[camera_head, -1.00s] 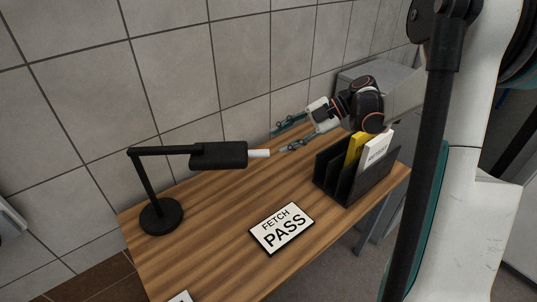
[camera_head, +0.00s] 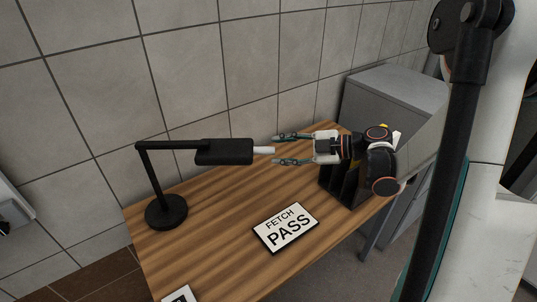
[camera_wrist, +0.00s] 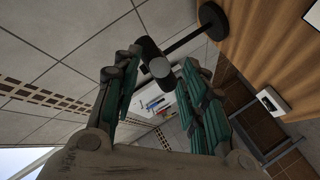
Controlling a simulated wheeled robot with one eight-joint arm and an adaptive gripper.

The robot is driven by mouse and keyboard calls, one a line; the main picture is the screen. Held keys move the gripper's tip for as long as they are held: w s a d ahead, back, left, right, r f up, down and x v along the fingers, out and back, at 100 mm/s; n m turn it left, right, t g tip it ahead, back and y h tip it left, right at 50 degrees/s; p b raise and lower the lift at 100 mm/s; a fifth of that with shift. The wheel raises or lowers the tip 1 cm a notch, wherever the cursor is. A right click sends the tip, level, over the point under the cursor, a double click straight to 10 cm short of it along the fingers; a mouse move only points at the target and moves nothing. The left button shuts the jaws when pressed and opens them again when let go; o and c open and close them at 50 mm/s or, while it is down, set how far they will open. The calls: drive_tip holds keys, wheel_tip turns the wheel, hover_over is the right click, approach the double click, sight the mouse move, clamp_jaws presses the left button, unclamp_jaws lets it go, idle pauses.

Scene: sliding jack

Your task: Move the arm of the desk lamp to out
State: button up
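The black desk lamp stands on the left of the desk, with its round base (camera_head: 166,212), upright post and horizontal arm (camera_head: 172,145). The arm ends in a black head (camera_head: 224,151) with a white handle (camera_head: 264,150) pointing right. My gripper (camera_head: 276,149) is open, its two fingers level and pointing left, with the tips about at the handle's end. In the wrist view my open fingers (camera_wrist: 155,100) are on either side of the picture, and the lamp head (camera_wrist: 150,52) with the round handle end (camera_wrist: 160,68) shows between them. I cannot tell whether they touch.
The wooden desk (camera_head: 220,235) carries a "FETCH PASS" sign (camera_head: 286,228) in front of the lamp and a black file holder (camera_head: 338,186) below my wrist. A tiled wall (camera_head: 220,75) runs behind. A grey cabinet (camera_head: 395,90) stands at the back right.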

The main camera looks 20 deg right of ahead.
sight(268, 151)
drive_tip(key=shift+b+x, duration=0.45)
drive_tip(key=shift+x, duration=1.9)
clamp_jaws()
